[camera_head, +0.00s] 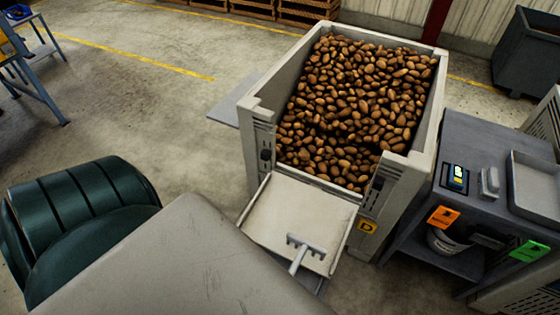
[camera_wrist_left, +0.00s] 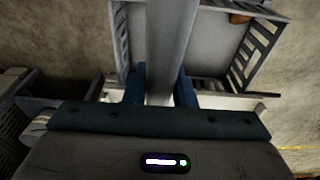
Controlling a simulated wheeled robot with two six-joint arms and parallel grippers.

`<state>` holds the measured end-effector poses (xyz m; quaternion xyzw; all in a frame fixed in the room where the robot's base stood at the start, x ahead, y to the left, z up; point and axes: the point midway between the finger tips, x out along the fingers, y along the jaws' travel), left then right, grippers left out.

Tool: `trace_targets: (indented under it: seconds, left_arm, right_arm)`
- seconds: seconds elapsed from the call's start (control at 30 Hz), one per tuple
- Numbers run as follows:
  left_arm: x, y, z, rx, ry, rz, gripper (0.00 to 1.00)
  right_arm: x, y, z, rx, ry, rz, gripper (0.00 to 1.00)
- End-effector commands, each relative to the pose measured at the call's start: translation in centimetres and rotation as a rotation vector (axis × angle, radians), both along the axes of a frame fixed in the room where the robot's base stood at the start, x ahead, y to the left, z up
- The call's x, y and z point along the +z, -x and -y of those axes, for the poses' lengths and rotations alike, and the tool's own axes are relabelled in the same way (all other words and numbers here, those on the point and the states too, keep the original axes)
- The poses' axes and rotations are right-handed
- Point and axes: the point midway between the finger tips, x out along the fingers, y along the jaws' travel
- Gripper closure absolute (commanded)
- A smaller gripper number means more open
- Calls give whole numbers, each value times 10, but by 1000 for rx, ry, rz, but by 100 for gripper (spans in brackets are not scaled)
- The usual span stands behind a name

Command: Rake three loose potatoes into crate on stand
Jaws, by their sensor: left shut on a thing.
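In the head view a grey rake (camera_head: 306,244) has its toothed head over the pale tray (camera_head: 285,215) at the front of a big bin. Its handle runs down behind a large grey shape. In the left wrist view my left gripper (camera_wrist_left: 163,78) is shut on the rake handle (camera_wrist_left: 170,40), which runs away between the two blue fingers. Beyond and below is a pale crate with slotted walls (camera_wrist_left: 262,50). One brown potato (camera_wrist_left: 240,18) shows at its far edge. No other loose potato can be made out. My right gripper is in neither view.
The big pale bin (camera_head: 272,92) is heaped with potatoes (camera_head: 350,110). A grey bench (camera_head: 470,215) with a shallow tray (camera_head: 537,185) and coloured tags stands close at right.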

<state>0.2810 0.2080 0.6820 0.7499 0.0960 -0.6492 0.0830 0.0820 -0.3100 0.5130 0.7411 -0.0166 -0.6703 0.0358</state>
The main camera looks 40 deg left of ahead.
Motion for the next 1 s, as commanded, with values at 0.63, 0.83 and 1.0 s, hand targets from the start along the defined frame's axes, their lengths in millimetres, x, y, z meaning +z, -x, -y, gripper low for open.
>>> trace_targets:
  seconds: [0.63,0.83,1.0]
  left_arm:
    - [78,-1,0,0,1,4,100]
    - [89,0,0,0,0,2,100]
    - [89,0,0,0,0,2,100]
  right_arm:
    - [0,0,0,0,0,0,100]
    - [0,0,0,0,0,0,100]
    - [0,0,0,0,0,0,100]
